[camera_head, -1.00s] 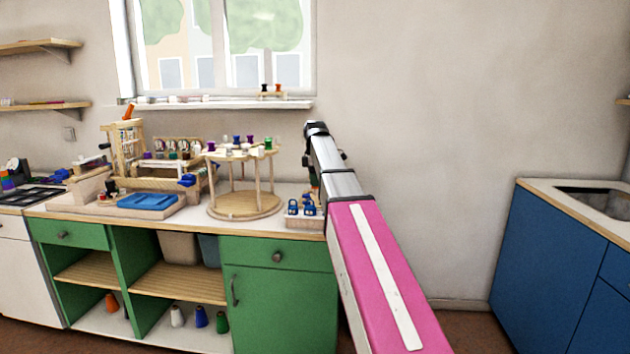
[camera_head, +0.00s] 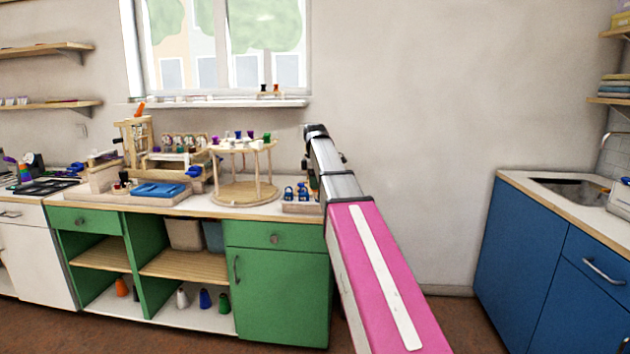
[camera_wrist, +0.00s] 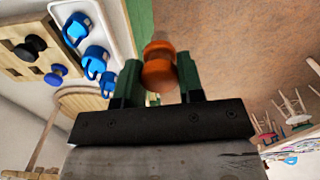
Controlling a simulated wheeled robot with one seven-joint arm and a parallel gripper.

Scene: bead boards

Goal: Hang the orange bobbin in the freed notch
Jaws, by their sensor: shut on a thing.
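The orange bobbin (camera_wrist: 158,72) is held between the green fingers of my gripper (camera_wrist: 158,84) in the wrist view, clear of any surface. A pale wooden board with dark notches (camera_wrist: 14,68) shows at the upper left of the wrist view, apart from my gripper. It carries a black bobbin (camera_wrist: 31,45) and a blue bobbin (camera_wrist: 56,75). I cannot tell which notch is the freed one. In the head view my arm hides my gripper and the held bobbin.
A white tray (camera_wrist: 113,14) with blue padlock-like pieces (camera_wrist: 96,60) lies beside the board. In the head view a round wooden stand (camera_head: 243,192) with several bobbins is on the counter. A small rack with two bobbins (camera_head: 270,90) stands on the windowsill. Blue cabinets (camera_head: 530,255) are at right.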

